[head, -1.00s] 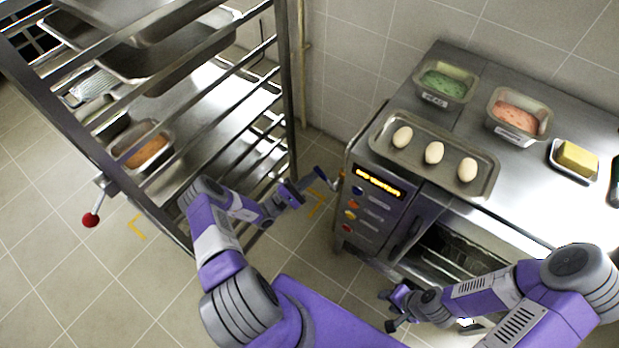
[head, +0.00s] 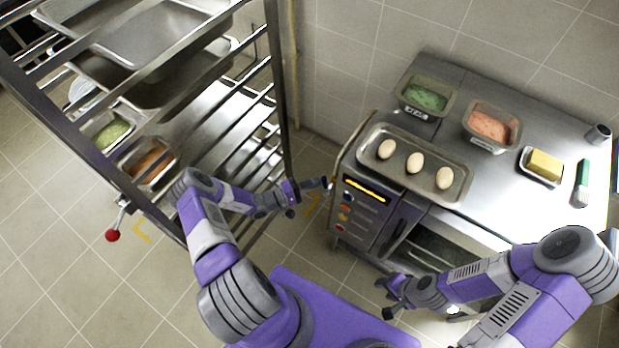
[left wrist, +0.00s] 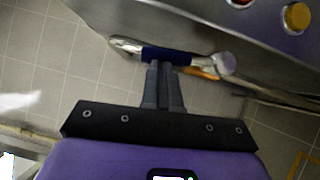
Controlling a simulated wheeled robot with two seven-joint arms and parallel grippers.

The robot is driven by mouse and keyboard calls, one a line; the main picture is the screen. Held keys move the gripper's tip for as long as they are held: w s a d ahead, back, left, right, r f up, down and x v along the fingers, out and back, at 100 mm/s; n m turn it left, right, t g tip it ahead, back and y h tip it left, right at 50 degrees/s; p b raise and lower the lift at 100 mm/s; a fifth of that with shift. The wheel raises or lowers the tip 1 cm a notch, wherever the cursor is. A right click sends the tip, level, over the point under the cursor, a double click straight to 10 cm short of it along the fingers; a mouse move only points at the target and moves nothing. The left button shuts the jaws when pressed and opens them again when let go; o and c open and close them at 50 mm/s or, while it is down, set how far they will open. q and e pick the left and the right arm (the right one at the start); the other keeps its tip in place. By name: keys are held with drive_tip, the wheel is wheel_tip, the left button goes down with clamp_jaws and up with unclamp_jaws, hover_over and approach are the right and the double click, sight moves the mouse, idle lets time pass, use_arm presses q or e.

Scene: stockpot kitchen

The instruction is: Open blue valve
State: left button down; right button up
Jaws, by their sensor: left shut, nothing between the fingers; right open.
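The blue valve (left wrist: 165,55) is a metal lever with a blue sleeve, lying nearly crosswise at the top of the left wrist view. The tips of my left gripper (left wrist: 163,68) meet the blue sleeve there; the fingers are together with nothing between them. In the head view my left gripper (head: 322,184) is at the oven's left side, where it mostly hides the valve. I cannot tell how far the lever is turned. My right gripper (head: 382,297) is open and empty in front of the oven.
The oven (head: 372,212) has coloured knobs. A tray (head: 462,177) with three eggs lies on the counter (head: 560,205), beside food containers. A metal rack (head: 281,110) with trays and a red-knobbed lever (head: 112,235) stands left. A yellow-brown pipe (left wrist: 200,72) runs behind the valve.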

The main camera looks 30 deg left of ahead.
use_arm(q)
drive_tip(key=shift+d+r+p, duration=0.3)
drive_tip(key=shift+d+p, duration=0.2)
drive_tip(key=shift+p, duration=0.1)
drive_tip(key=shift+d, duration=0.1)
